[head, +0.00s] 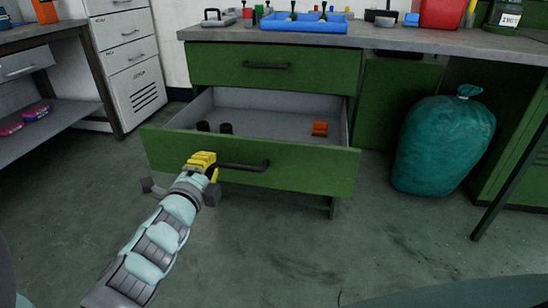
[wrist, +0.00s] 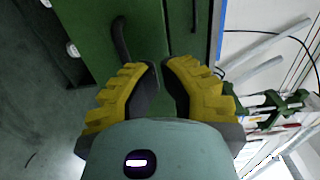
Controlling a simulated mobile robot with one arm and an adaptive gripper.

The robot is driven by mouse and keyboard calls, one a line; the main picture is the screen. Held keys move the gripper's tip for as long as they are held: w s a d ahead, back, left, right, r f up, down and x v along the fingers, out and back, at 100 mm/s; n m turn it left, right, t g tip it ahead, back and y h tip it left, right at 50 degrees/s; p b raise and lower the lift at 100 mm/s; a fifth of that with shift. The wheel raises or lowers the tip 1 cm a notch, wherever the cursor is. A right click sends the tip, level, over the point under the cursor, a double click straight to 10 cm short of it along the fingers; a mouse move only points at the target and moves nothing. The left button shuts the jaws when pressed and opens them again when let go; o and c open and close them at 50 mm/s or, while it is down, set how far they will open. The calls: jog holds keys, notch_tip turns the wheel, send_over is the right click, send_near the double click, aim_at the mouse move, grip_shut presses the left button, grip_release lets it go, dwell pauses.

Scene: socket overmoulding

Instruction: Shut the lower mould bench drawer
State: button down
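The lower mould bench drawer (head: 300,168) is green-fronted and pulled well out, with its grey inside showing in the head view. Its dark bar handle (head: 245,166) runs along the front, and also shows in the wrist view (wrist: 120,40). My gripper (head: 203,160) has yellow fingers and is at the drawer front, just left of the handle's left end. In the wrist view my gripper (wrist: 161,66) has a narrow gap between its fingers with green behind it. The handle lies outside that gap, beside one finger. Whether the fingertips touch the front cannot be told.
Two dark cylinders (head: 214,128) and an orange block (head: 320,128) lie in the drawer. The upper drawer (head: 275,68) is shut. A teal sack (head: 443,145) stands on the right. A blue tray (head: 305,24) sits on the bench. The floor in front is clear.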

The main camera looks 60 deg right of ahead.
aim_at(226, 141)
jog(key=b+x, duration=0.2)
jog(key=x, duration=0.6)
jog(key=shift+d+b, duration=0.35)
